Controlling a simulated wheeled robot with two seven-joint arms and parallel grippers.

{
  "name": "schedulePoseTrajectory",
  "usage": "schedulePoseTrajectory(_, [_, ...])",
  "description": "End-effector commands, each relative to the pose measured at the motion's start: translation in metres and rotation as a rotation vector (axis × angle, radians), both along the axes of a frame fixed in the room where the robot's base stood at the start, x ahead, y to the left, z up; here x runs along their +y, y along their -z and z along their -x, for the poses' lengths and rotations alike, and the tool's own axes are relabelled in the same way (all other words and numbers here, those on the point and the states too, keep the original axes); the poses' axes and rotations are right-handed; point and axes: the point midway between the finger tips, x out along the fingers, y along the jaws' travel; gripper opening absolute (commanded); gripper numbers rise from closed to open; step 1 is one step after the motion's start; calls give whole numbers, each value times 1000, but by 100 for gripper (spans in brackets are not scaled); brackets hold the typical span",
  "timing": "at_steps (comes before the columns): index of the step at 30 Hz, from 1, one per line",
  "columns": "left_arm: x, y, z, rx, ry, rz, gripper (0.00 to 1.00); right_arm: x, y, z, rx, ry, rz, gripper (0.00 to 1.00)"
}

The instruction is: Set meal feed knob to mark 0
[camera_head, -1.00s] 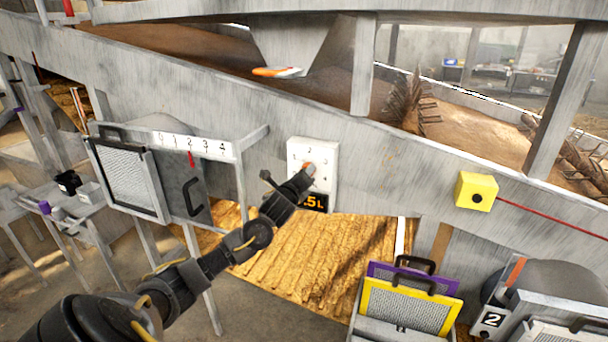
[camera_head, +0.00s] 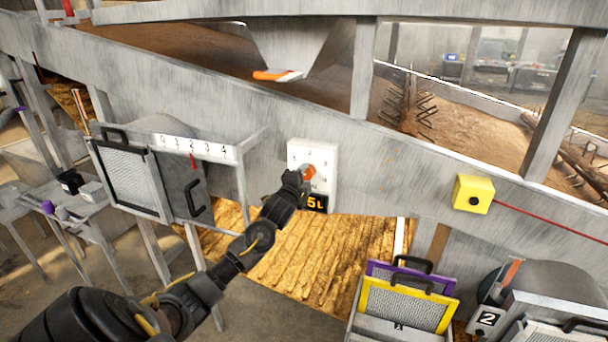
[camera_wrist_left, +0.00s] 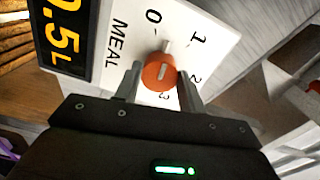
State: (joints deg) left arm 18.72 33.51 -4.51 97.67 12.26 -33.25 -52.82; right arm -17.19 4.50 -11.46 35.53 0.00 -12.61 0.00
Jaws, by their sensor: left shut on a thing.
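The meal feed knob (camera_wrist_left: 158,74) is round and orange with a pale line. It sits on a white panel marked MEAL (camera_wrist_left: 118,43), with marks 0 (camera_wrist_left: 153,16), 1, 2 and 3 around it. Its pointer lies between 0 and 1. A dark display (camera_wrist_left: 65,38) reads 0.5L. In the head view the knob (camera_head: 308,171) is partly hidden by my left gripper (camera_head: 301,176). In the left wrist view that gripper (camera_wrist_left: 160,84) has one finger on each side of the knob, shut on it. My right gripper is out of view.
A yellow box (camera_head: 475,194) with a dark button is right of the panel. A numbered scale (camera_head: 195,146) and mesh hatch (camera_head: 130,178) are to the left. Framed screens (camera_head: 408,300) stand below right. Grain slats lie under the panel.

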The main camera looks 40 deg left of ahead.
Motion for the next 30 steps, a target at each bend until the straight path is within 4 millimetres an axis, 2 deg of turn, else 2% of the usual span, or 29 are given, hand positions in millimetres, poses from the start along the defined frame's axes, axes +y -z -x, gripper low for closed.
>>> schedulePoseTrajectory(6, [0,-1,0,-57,-1,171,17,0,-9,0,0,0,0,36])
schedulePoseTrajectory(15, [0,0,0,-114,-2,332,17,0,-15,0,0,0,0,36])
schedulePoseTrajectory(30, [0,2,0,-139,-1,404,17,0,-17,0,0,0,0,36])
